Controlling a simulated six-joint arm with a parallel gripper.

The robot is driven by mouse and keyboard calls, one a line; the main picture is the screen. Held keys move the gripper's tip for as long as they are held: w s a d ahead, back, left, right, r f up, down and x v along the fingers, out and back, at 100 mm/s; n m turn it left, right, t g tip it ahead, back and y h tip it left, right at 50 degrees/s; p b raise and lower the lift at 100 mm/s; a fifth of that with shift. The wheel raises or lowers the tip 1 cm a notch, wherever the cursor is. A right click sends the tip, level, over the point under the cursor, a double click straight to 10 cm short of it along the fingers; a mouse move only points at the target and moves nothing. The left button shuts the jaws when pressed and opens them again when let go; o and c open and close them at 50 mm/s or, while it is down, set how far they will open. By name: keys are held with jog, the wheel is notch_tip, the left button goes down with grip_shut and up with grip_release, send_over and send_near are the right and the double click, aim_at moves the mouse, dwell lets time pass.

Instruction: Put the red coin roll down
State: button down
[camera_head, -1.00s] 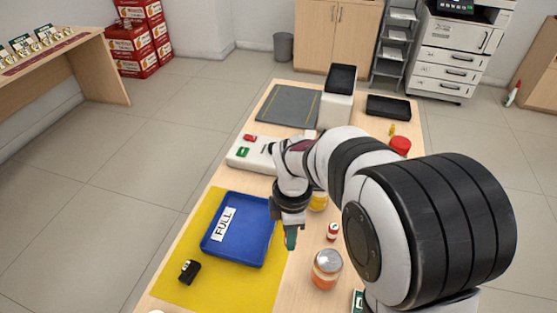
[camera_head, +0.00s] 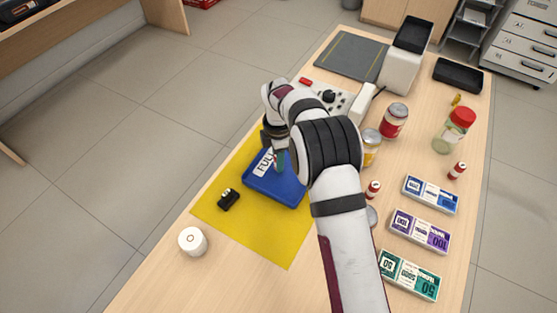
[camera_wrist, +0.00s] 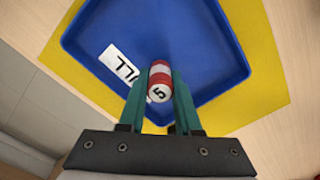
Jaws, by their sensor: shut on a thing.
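In the wrist view a red coin roll (camera_wrist: 160,82) with white bands and a white end marked 5 sits between the green fingers of my gripper (camera_wrist: 160,76). The fingers are shut on it. Beyond it is the blue tray (camera_wrist: 205,60), with a white FULL label (camera_wrist: 122,66) on its floor. In the head view my gripper (camera_head: 279,162) points down over the blue tray (camera_head: 287,191), which lies on the yellow mat (camera_head: 262,240). The held roll is hidden there by my arm. I cannot tell how high it is above the tray floor.
A black object (camera_head: 228,200) lies on the mat, left of the tray. A white roll (camera_head: 192,241) stands near the left edge. Small red-and-white rolls (camera_head: 373,189), jars (camera_head: 394,121) and banknote bundles (camera_head: 420,230) stand at the right. The mat's front is clear.

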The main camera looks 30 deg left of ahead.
jog(key=shift+f, duration=0.5)
jog(key=shift+f, duration=0.1)
jog(key=c, duration=0.6)
grip_release()
